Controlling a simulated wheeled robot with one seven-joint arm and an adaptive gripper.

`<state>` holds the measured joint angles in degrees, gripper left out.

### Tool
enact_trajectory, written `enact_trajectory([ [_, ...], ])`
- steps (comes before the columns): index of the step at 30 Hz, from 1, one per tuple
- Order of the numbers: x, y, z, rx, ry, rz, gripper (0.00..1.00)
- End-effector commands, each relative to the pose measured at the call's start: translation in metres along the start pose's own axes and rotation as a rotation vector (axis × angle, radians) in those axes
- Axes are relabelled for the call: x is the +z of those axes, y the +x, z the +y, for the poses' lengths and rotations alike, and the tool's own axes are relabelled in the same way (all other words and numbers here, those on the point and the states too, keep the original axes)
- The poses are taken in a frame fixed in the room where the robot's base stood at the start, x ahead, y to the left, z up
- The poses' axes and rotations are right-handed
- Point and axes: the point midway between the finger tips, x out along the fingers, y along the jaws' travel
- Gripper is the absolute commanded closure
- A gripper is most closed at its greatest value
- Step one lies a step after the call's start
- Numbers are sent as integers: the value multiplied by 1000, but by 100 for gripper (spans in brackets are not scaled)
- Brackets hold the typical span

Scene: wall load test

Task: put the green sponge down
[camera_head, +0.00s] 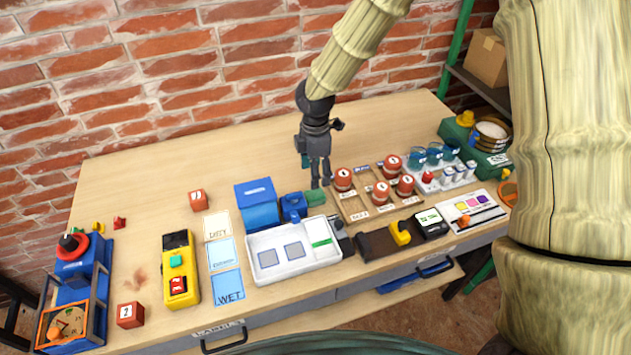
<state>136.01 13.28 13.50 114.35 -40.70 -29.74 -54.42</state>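A small green block (315,197), which looks like the green sponge, is at table level just right of a small blue object (293,206). My gripper (320,185) points down right above and behind it, with its fingertips close to its top edge. The fingers look nearly parallel with a narrow gap. I cannot tell whether they touch the sponge or how far they are open.
A white tray (268,274) with grey squares stands in front, and a blue box (258,203) to the left. A wooden rack with red-capped jars (343,179) is close on the right. The wooden table (145,190) is bare at back left.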

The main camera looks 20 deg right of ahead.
Motion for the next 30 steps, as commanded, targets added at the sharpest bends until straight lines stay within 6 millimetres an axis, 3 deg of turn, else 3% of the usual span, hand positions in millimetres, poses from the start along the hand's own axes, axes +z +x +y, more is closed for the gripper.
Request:
enact_trajectory([
  [7,0,-16,0,1,0,1,40],
  [24,0,-20,0,0,0,0,40],
  [30,0,-47,0,1,0,0,40],
])
